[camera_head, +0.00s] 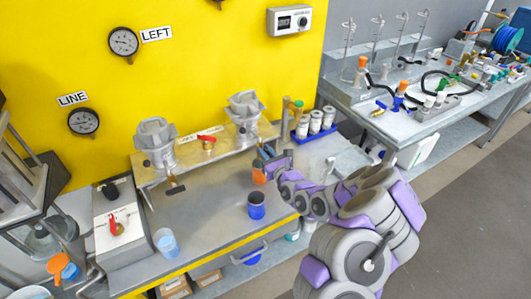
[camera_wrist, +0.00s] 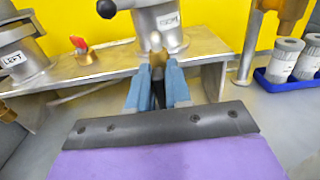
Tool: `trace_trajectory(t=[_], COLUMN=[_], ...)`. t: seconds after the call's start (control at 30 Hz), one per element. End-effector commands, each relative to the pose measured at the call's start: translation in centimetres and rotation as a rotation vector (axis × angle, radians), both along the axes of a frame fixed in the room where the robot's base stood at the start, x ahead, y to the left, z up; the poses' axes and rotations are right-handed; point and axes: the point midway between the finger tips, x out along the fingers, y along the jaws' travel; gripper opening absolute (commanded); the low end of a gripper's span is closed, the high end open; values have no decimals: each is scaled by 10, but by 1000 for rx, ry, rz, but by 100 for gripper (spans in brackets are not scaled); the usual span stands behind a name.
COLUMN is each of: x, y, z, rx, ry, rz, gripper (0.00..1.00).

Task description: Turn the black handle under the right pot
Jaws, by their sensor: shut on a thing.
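The right pot (camera_head: 245,112) is a grey metal vessel on the raised metal shelf. In the head view my gripper (camera_head: 264,160) hides most of that handle. The left pot (camera_head: 156,142) stands on the same shelf, with a similar black handle (camera_head: 175,187) hanging below it in the open.
A red-handled valve (camera_head: 208,142) sits on the shelf between the pots; it also shows in the wrist view (camera_wrist: 82,50). A blue rack of white canisters (camera_head: 315,124) stands right of my gripper. A blue cup (camera_head: 256,206) and a light-blue beaker (camera_head: 166,243) stand on the bench.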

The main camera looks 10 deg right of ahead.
Motion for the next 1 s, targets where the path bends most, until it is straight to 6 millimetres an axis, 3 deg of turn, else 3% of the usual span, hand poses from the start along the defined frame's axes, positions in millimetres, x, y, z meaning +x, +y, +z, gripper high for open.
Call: trace_trajectory(t=[0.47,1.0], x=[1,4], y=[-2,-11], z=[2,-5], rx=[132,600], ry=[45,193], rz=[1,-1], gripper=[0,0])
